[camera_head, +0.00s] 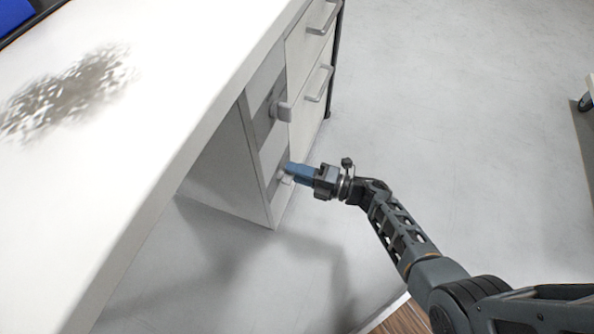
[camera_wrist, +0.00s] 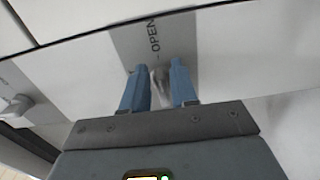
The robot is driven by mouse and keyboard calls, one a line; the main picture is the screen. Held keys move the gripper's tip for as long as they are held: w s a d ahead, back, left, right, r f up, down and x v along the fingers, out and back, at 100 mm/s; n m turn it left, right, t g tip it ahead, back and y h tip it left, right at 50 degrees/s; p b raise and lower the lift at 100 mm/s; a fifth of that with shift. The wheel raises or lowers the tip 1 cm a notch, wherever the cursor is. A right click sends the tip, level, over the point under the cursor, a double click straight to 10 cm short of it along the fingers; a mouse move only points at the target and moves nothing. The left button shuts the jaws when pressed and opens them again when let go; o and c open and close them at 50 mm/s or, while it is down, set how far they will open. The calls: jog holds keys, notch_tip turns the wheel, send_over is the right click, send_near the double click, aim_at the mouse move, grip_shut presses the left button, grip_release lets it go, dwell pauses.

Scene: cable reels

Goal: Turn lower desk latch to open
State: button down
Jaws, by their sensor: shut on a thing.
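The desk's lower latch (camera_head: 286,179) is a small light-grey handle low on the drawer side of the white desk (camera_head: 232,75). My gripper (camera_head: 291,170), with blue fingers, is at this latch in the head view and partly covers it. In the wrist view, the latch handle (camera_wrist: 160,88) stands between the two blue fingers of my gripper (camera_wrist: 159,85), which is shut on it. A grey plate behind it bears the word OPEN (camera_wrist: 153,36). The exact turn of the latch is hard to tell.
The upper latch (camera_head: 281,111) sits above on the same side; a second latch (camera_wrist: 18,104) shows at the left of the wrist view. Drawers with bar handles (camera_head: 318,84) stand beyond. The open floor (camera_head: 450,110) to the right is clear.

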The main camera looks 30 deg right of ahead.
jog(key=c, duration=1.2)
grip_release()
jog(key=shift+o, duration=0.2)
jog(key=shift+s+d, duration=0.1)
jog(key=p+v, duration=0.1)
jog(key=v, duration=0.6)
jog(key=shift+s+d, duration=0.2)
jog(key=shift+s, duration=0.05)
